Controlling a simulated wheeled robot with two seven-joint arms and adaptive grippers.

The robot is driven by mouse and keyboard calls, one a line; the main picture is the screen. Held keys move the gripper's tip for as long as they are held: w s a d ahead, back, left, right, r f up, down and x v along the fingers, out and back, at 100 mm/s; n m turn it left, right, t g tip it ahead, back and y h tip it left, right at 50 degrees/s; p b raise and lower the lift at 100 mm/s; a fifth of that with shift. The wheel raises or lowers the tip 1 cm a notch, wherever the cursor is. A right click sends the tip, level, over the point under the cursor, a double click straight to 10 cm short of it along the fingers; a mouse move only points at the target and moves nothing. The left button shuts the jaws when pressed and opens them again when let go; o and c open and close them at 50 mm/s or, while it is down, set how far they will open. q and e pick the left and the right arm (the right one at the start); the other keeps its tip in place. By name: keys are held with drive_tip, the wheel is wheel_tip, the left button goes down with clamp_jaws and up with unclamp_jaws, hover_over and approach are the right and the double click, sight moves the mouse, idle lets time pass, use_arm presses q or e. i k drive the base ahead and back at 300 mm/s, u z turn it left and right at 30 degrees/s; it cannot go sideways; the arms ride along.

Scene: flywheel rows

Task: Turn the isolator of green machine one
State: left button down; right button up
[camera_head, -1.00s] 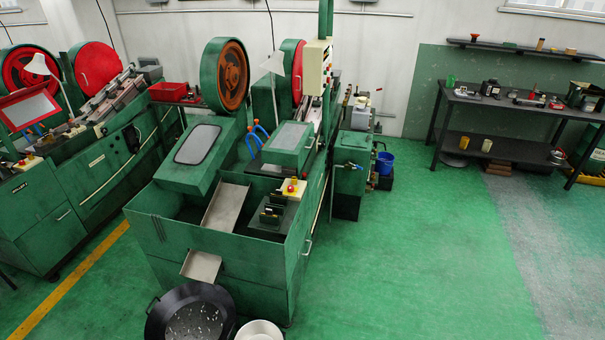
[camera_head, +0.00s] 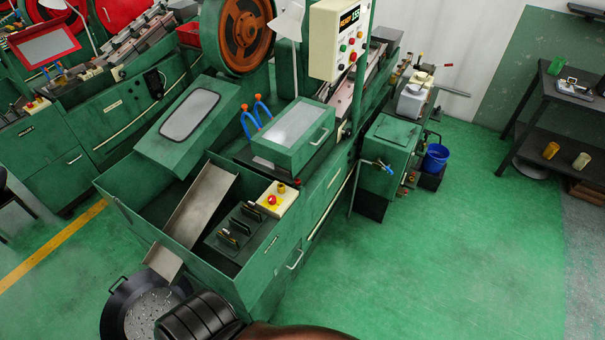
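The nearest green machine (camera_head: 270,270) fills the middle of the head view, with an orange-brown flywheel in a green guard (camera_head: 237,35). A cream control box (camera_head: 338,40) with a lit display and coloured buttons hangs above it. A cream box with a red button (camera_head: 275,199) sits on its front corner. A second green machine (camera_head: 60,160) stands at the left, with a black device (camera_head: 154,83) on its side. I cannot tell which machine is number one, nor pick out the isolator for certain. Neither gripper shows.
A dark pan of small parts (camera_head: 130,310) stands at the front. Dark ribbed and brown shapes, probably mine, cover the bottom edge. A black bench (camera_head: 570,110) is at right. Green floor (camera_head: 430,260) right of the machine is clear.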

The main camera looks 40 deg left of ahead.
sight(271, 199)
drive_tip(key=i, duration=0.85)
drive_tip(key=u, duration=2.2)
